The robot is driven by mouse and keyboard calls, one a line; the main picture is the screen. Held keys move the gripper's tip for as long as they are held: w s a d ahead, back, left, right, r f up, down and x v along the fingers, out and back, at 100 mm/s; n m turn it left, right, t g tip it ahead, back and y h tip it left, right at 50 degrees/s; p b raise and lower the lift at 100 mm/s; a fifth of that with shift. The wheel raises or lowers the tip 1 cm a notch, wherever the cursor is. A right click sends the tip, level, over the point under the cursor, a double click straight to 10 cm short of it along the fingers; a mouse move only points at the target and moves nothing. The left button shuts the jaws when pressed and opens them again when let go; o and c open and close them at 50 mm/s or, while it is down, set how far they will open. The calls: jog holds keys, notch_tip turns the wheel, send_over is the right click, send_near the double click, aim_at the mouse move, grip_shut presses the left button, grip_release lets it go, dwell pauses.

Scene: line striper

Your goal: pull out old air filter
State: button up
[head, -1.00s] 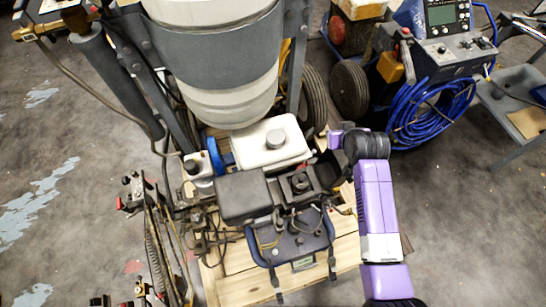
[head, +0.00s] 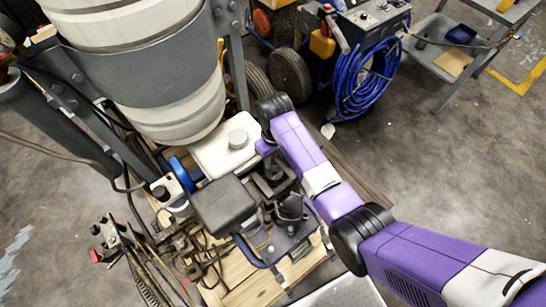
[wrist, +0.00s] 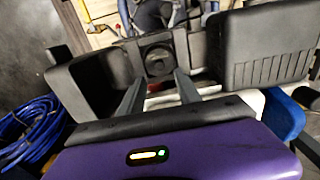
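The engine of the line striper carries a black housing (head: 270,182) with a round dark piece (wrist: 157,62) at its middle, best seen in the wrist view. I cannot tell for sure which part is the old air filter. A dark grey box (head: 224,205) sits beside this housing; in the wrist view it is the ribbed box (wrist: 268,45) at right. My gripper (wrist: 158,80) points at the round piece with its two fingers apart and nothing visible between them. In the head view my gripper (head: 265,148) is over the engine's right side, its fingertips hidden.
Blue coiled hose (head: 365,80) hangs on a machine at the back. Cables and levers (head: 125,245) are at left. The floor at right is open.

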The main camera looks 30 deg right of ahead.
aim_at(274, 170)
notch_tip(274, 170, down, 4)
jog(key=b, duration=0.3)
jog(key=shift+f+b, duration=0.1)
jog(key=shift+b, duration=0.2)
jog(key=shift+f+b, duration=1.1)
jog(key=shift+f, duration=0.75)
jog(key=shift+r, duration=0.1)
grip_shut()
